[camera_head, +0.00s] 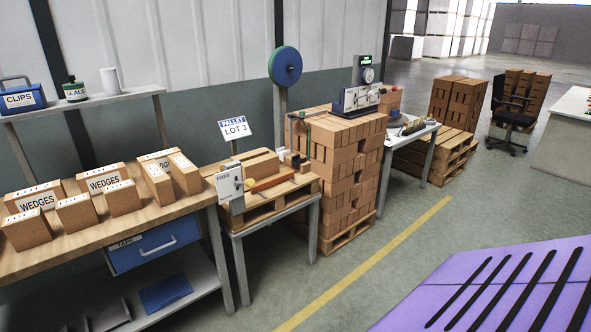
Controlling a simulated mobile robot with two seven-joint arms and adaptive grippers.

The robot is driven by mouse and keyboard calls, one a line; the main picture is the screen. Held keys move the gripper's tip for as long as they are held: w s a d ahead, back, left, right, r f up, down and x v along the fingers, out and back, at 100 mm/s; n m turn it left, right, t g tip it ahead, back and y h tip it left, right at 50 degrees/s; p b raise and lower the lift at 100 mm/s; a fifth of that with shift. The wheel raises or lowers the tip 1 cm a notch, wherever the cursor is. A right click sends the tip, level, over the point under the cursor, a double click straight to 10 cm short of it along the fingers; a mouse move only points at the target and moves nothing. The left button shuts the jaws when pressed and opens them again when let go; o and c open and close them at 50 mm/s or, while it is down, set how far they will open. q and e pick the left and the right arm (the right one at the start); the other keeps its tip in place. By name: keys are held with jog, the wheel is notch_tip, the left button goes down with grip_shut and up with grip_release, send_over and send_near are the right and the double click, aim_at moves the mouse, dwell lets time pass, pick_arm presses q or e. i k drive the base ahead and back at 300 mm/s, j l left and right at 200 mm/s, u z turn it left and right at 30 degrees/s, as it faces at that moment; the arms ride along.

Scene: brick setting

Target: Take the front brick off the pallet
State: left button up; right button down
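A small wooden pallet (268,213) lies on a low grey stand left of the middle, under a sign (236,130) reading PALLET LOT 3. Tan bricks (258,164) lie side by side toward its back. A flat orange piece (272,183) lies in front of them; I cannot tell what it is. A white plate-like device (230,184) stands at the pallet's left front corner and hides part of it. Small dark items (297,161) sit at its right back. Neither of my grippers is in view.
A wooden bench (120,228) with several WEDGES boxes (104,181) stands at left. A tall brick stack (350,180) on a pallet stands close right of the stand. A side table (415,133) is beyond it. The floor past the yellow line (370,262) is largely clear.

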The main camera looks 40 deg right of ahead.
aim_at(265, 166)
jog(key=k+z, duration=0.15)
jog(key=z, duration=1.05)
jog(key=i, duration=0.3)
